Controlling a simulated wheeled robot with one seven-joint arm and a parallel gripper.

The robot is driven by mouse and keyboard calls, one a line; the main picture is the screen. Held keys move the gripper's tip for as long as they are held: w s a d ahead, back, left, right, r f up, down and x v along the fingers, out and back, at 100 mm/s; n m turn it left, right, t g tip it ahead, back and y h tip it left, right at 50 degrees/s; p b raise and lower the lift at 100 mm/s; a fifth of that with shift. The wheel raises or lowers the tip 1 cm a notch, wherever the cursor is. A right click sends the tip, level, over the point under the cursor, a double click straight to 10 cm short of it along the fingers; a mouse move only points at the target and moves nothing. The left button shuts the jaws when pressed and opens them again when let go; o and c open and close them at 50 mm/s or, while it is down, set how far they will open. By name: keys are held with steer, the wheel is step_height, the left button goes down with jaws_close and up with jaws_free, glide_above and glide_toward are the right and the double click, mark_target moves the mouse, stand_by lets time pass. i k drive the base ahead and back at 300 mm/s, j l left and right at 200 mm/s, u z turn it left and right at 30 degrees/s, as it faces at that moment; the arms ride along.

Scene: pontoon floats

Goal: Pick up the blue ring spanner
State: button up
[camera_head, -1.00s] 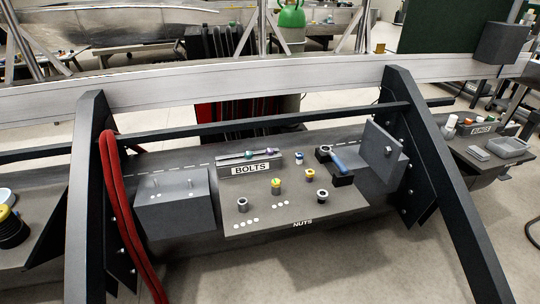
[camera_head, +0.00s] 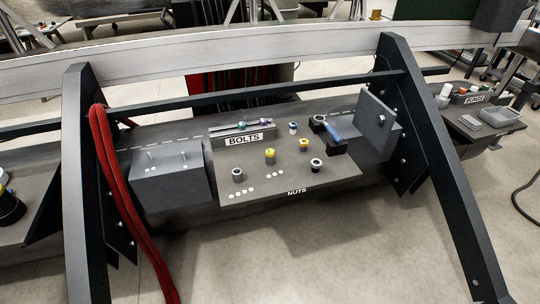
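The blue ring spanner (camera_head: 332,128) lies tilted at the right back of the dark work board (camera_head: 240,191). Its dark ring end (camera_head: 317,119) points up and left, and its other end is at a small black block (camera_head: 334,148). Whether it rests on the block or in a holder, I cannot tell. My gripper is not in view.
A BOLTS rack (camera_head: 243,140) stands at the board's back left, with several nuts and sleeves in front, one yellow (camera_head: 270,157). Grey blocks flank the board, left (camera_head: 170,182) and right (camera_head: 375,125). Dark slanted beams (camera_head: 75,180) and (camera_head: 440,160) frame it; red hoses (camera_head: 115,190) hang left.

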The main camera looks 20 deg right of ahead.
mark_target(333, 133)
steer(key=i+j+z, duration=0.15)
steer(key=i, duration=0.4)
steer(key=i+j+z, duration=0.2)
steer(key=i, duration=0.35)
steer(key=i+j+z, duration=0.15)
steer(key=i+j, duration=0.3)
steer(key=i+j+z, duration=0.15)
steer(key=i+j, duration=0.25)
steer(key=i, duration=0.2)
